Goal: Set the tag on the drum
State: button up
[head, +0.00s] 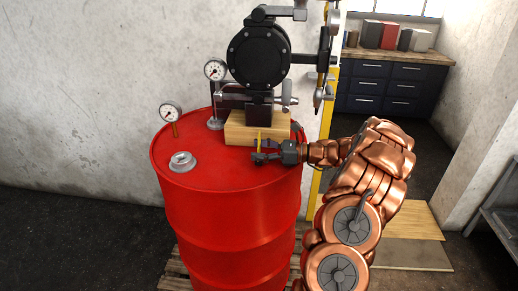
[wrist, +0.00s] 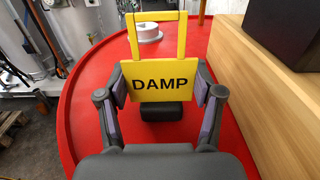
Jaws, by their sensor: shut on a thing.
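The yellow tag (wrist: 165,82) reads DAMP and has an open frame-like handle at its top. My gripper (wrist: 160,92) is shut on the tag, with one finger at each side edge. In the head view my gripper (head: 262,158) is above the front right part of the red drum's top (head: 205,182), and the tag shows there as a thin yellow sliver (head: 260,137). In the wrist view the red drum top (wrist: 90,100) lies under the tag. I cannot tell whether the tag touches it.
A wooden block (head: 240,133) bearing a black pump (head: 259,56) stands on the drum just behind my gripper. A grey cap (head: 182,161) and a gauge (head: 170,112) are on the drum's left side. The drum top between cap and gripper is clear.

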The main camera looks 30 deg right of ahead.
jog(key=shift+f, duration=0.1)
jog(key=o, duration=1.1)
jog(key=shift+o, duration=0.2)
jog(key=shift+s+d, duration=0.1)
jog(key=b+v, duration=0.3)
jog(key=v, duration=0.8)
jog(key=shift+s+d, duration=0.25)
jog(key=shift+d, duration=0.05)
jog(key=shift+a, duration=0.15)
